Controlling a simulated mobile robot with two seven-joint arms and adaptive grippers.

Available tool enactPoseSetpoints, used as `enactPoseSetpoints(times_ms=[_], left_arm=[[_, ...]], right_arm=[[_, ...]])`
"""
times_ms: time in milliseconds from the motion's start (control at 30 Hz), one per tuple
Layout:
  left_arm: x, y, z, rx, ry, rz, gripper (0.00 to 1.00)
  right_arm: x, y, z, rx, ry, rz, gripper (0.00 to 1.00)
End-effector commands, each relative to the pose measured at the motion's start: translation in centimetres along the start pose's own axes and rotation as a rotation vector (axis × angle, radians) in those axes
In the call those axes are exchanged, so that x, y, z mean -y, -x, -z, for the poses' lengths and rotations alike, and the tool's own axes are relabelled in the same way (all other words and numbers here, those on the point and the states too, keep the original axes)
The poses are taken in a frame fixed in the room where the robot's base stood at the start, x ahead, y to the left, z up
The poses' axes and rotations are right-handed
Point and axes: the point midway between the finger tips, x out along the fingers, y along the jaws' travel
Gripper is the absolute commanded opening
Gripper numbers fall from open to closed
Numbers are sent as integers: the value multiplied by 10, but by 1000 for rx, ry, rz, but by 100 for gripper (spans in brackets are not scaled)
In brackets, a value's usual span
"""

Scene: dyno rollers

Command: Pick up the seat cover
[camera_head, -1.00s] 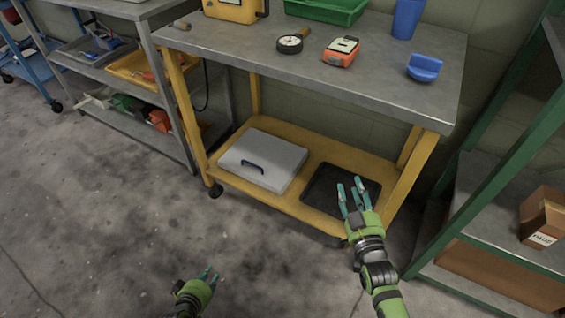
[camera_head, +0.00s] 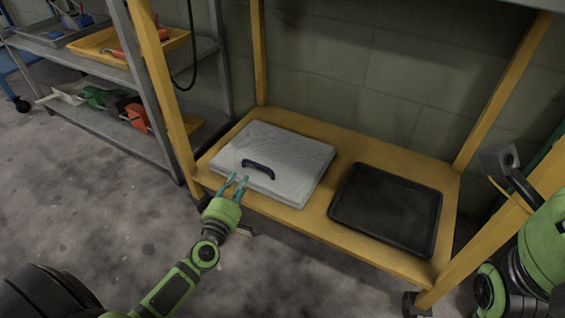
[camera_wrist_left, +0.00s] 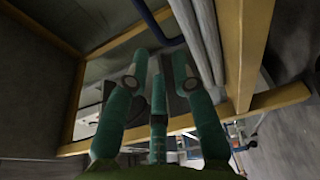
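The likely seat cover (camera_head: 290,150) is a flat, pale grey, layered slab with a dark blue handle (camera_head: 258,168) on its near side. It lies on the yellow lower shelf, left half. My left gripper (camera_head: 235,181) is open and empty at the slab's front edge, just below and left of the handle. In the left wrist view the fingers of the left gripper (camera_wrist_left: 162,72) are spread, with nothing between them. The slab's layered edge (camera_wrist_left: 200,40) and the blue handle (camera_wrist_left: 158,48) show beyond them.
A black tray (camera_head: 385,208) lies on the yellow shelf (camera_head: 320,215) right of the slab. Yellow posts (camera_head: 160,90) and the tabletop above bound the space. A grey rack (camera_head: 95,60) with trays stands at left. The floor in front is clear.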

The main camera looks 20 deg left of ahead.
Motion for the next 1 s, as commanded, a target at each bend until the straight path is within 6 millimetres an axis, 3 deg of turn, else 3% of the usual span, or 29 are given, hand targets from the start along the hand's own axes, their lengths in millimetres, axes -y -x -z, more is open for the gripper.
enactPoseSetpoints(times_ms=[500, 800, 833, 900, 1000], left_arm=[[-3, -64, -2, -1, 3, -5, 25], [-3, -70, -2, 0, 2, -2, 25], [-3, -70, -2, 0, 2, -2, 21], [-3, -70, -2, 0, 2, -2, 0], [-3, -70, -2, 0, 1, -2, 0]], right_arm=[[2, -7, 8, -49, 5, 14, 40], [2, -9, 8, -53, 5, 16, 40], [2, -9, 8, -53, 5, 16, 40], [3, -9, 8, -53, 5, 16, 40], [3, -9, 8, -53, 5, 16, 40]])
